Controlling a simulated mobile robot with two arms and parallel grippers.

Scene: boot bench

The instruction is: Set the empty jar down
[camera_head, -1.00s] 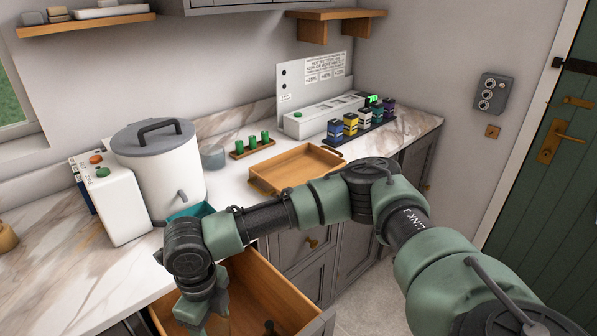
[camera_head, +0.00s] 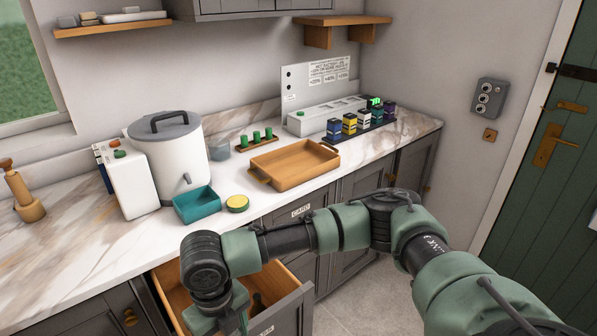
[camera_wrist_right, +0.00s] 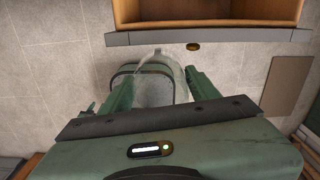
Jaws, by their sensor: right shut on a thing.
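The jar (camera_wrist_right: 165,58) looks like clear glass, and only its faint outline shows between the fingers in the right wrist view. My right gripper (camera_wrist_right: 160,76) is shut on it, in front of an open drawer's outer face. Nothing visible shows inside the jar. In the head view my right arm reaches in from the right. Its wrist is over the open wooden drawer (camera_head: 288,298), and the fingers and jar are hidden or out of frame. My left gripper is not in view.
The marble counter (camera_head: 85,235) holds a white urn (camera_head: 176,158), a teal tray (camera_head: 197,204), a round yellow-topped item (camera_head: 237,203) and a wooden tray (camera_head: 294,166). A grey rounded object (camera_wrist_right: 125,72) lies below the gripper. The counter's front left is clear.

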